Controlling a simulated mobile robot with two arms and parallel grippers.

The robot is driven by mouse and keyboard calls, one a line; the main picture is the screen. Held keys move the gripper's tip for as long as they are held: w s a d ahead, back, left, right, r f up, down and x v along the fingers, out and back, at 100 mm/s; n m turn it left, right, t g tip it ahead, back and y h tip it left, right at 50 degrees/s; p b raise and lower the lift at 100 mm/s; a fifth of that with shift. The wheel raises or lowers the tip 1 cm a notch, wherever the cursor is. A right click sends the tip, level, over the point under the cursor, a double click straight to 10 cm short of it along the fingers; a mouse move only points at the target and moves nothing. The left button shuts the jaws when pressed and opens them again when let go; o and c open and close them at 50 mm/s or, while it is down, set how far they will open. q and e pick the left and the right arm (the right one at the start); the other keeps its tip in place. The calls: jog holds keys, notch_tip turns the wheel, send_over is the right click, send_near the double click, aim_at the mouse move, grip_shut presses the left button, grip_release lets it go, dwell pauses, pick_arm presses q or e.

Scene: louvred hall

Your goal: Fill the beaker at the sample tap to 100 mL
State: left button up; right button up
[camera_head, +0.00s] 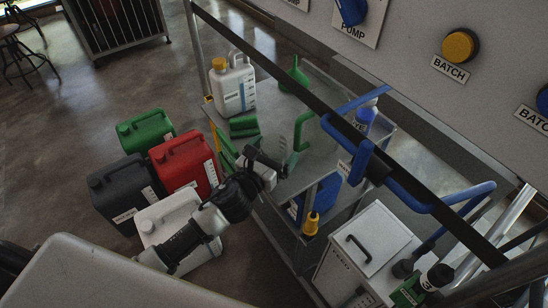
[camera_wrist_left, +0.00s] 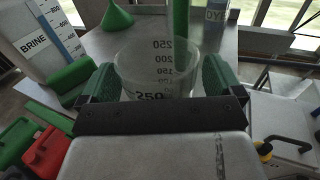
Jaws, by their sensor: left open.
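The clear beaker (camera_wrist_left: 155,68) stands between the green finger pads of my left gripper (camera_wrist_left: 158,82) in the left wrist view. Its printed marks read up to 250, and I see no liquid in it. In the head view my left gripper (camera_head: 282,164) reaches over the grey shelf (camera_head: 325,147); the beaker is hard to make out there. The gripper is open, with a pad at each side of the beaker; I cannot tell whether they touch it. A green bent pipe (camera_head: 299,128) is just beyond the gripper. I cannot tell for sure which pipe is the sample tap. My right gripper is not in view.
A BRINE jug (camera_head: 233,88), green funnel (camera_head: 296,74) and DYE bottle (camera_head: 366,117) stand on the shelf. Blue pipes (camera_head: 415,197) and a dark rail cross above it. Red (camera_head: 182,166), green, black and white canisters stand on the floor. A white box (camera_head: 368,250) is at the right.

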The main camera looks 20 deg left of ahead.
pick_arm(q)
jog(key=c, duration=1)
